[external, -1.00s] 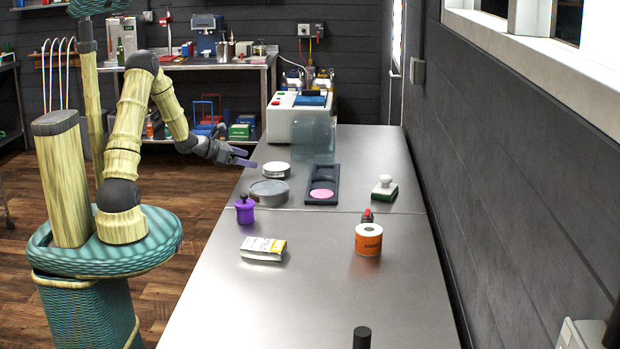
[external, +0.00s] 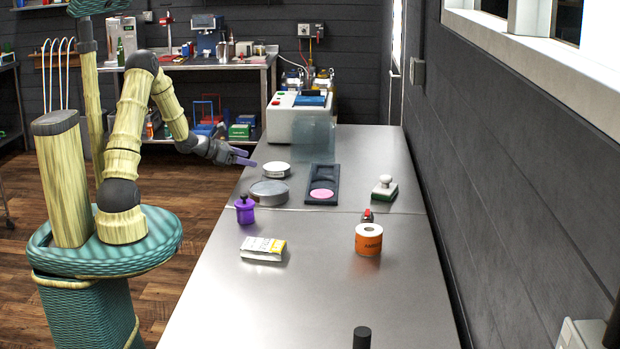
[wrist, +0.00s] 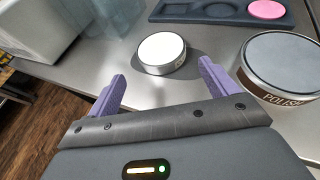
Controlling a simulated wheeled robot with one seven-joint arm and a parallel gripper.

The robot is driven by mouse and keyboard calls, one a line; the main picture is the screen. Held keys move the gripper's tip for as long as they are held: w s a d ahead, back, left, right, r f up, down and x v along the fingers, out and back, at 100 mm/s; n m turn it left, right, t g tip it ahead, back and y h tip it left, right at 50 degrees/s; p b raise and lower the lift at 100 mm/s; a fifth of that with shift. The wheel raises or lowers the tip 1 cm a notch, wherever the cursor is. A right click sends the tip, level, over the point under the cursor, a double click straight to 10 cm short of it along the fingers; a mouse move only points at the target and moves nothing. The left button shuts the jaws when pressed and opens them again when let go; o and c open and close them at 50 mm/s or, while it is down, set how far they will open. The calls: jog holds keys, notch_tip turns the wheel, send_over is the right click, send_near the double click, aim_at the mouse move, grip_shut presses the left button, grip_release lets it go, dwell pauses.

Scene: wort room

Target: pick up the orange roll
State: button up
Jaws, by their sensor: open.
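The orange roll (external: 368,240) stands upright on the steel table, right of the middle in the external view. It has a pale top with a central hole and an orange label. My gripper (external: 247,158) is at the table's left edge, farther back and well apart from the roll. In the wrist view my gripper (wrist: 161,88) shows two purple fingers spread apart with nothing between them. A white-topped round tin (wrist: 161,53) lies just beyond the fingers. The roll is not in the wrist view.
A grey-lidded tin (external: 269,193), a purple jar (external: 245,210) and a white-yellow packet (external: 263,249) stand left of the roll. A small red-topped item (external: 367,216) is close behind it. A dark tray (external: 322,185), green-based stamp (external: 384,188) and black cylinder (external: 362,338) also stand on the table.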

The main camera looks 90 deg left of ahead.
notch_tip(320, 180, up, 5)
jog(key=w+d+m+t+h, duration=0.1)
jog(key=w+d+m+h, duration=0.1)
jog(key=w+d, duration=0.3)
jog(key=w+d+f+m+t+h, duration=0.1)
jog(key=w+d+h, duration=0.3)
jog(key=w, duration=0.5)
jog(key=w+d+m+h, duration=0.3)
jog(key=w+d+m, duration=0.1)
jog(key=w+d, duration=0.2)
jog(key=shift+w+d+f+t, duration=0.15)
jog(key=shift+w+t, duration=0.25)
jog(key=shift+w, duration=0.4)
jog(key=w+d+m+g+h, duration=0.2)
jog(key=w+d+m+h, duration=0.3)
jog(key=d, duration=0.7)
jog(key=w+d+m+g+h, duration=0.1)
jog(key=w+d+m+h, duration=0.2)
jog(key=w+d+h, duration=0.55)
jog(key=f+y, duration=0.1)
jog(key=s+d+f+y, duration=0.1)
jog(key=f, duration=0.1)
jog(key=s+d+f+y, duration=0.1)
jog(key=shift+s+d+f, duration=0.1)
jog(key=shift+f, duration=0.25)
jog(key=shift+d+f, duration=0.1)
jog(key=shift+f, duration=0.1)
